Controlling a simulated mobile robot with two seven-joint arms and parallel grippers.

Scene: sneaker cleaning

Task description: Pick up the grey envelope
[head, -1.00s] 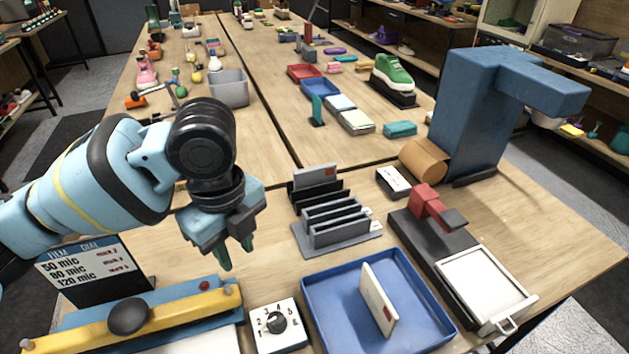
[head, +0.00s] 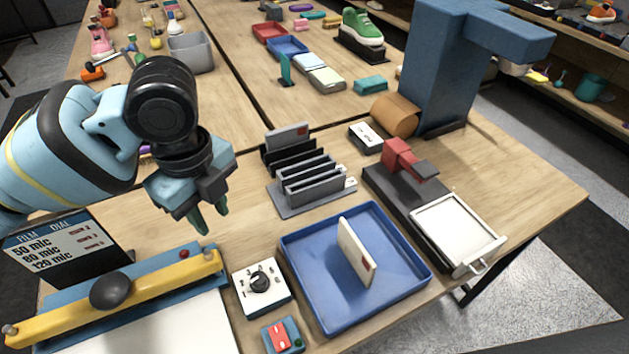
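A cream envelope (head: 355,252) with a red mark stands on edge, leaning slightly, in the blue tray (head: 300,275) in front of the rack. My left gripper (head: 210,216) hangs over the table left of the rack, apart from it, fingers pointing down. Its two green fingertips show a gap with nothing between them. My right gripper is not in view.
A dial box (head: 261,286) and a small box with a red button panel (head: 282,336) sit left of the tray. A yellow-barred sealer (head: 120,290) and film sign (head: 65,250) stand at front left. A scale-like device (head: 455,232) and a blue column (head: 440,80) stand right.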

